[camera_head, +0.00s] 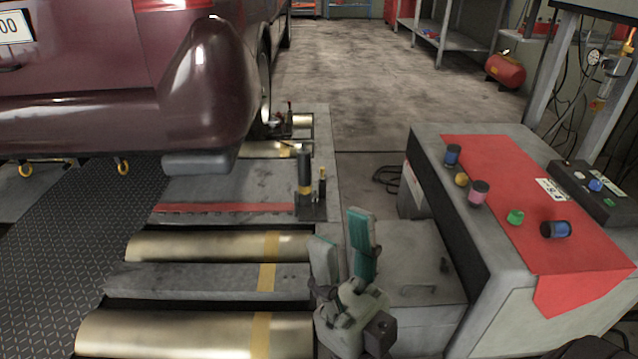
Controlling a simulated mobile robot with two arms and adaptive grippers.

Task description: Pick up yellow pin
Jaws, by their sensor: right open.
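A small yellow pin (461,179) is on the red mat (500,165) on top of the grey cabinet at right, near the mat's left edge. It is small here, so its full shape is hard to tell. My left gripper is out of view.
A green piece (516,216) and a lying black-and-blue pin (556,229) are farther right on the mat. A dark control box (590,190) sits at the cabinet's right edge. A maroon car (140,80) and metal rollers (200,245) fill the left. Open floor lies behind.

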